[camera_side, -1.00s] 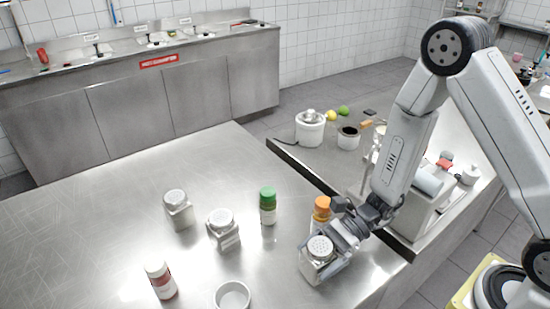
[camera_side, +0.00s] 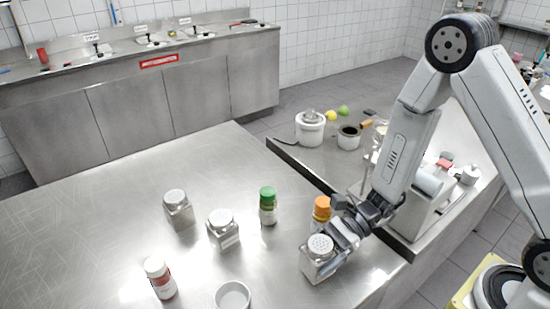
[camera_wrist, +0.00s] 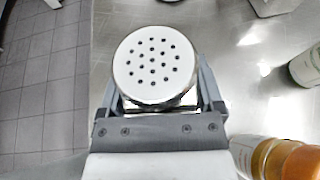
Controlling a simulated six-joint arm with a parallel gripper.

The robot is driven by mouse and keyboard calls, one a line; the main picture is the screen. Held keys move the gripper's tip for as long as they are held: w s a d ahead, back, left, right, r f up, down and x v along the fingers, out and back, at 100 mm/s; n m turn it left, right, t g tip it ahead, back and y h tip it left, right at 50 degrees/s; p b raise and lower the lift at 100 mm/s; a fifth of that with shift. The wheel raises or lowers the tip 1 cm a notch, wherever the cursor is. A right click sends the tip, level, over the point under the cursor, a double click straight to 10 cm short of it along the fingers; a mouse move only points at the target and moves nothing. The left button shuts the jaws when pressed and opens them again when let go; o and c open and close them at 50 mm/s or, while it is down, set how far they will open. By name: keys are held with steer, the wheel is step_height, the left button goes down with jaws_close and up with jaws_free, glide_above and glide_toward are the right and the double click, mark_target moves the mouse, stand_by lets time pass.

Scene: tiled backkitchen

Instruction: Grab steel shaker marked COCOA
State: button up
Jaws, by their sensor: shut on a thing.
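A steel shaker (camera_side: 318,262) with a perforated top stands at the right edge of the steel table in the side view. In the wrist view its round holed lid (camera_wrist: 153,64) lies between my fingers. My gripper (camera_side: 335,250) is shut on this shaker from the side. In the wrist view my gripper (camera_wrist: 155,95) has a finger on each side of it. No label can be read on the held shaker. Two similar steel shakers, one at the left (camera_side: 177,209) and one in the middle (camera_side: 222,230), stand upright on the table; the middle one has a white label, too small to read.
An orange-capped jar (camera_side: 321,209) stands close behind my gripper. A green-capped jar (camera_side: 267,206), a white-capped red-labelled bottle (camera_side: 160,278) and a small round bowl (camera_side: 232,295) are also on the table (camera_side: 90,230). The table's left half is mostly clear.

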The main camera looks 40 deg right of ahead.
steer(key=shift+r, duration=4.7)
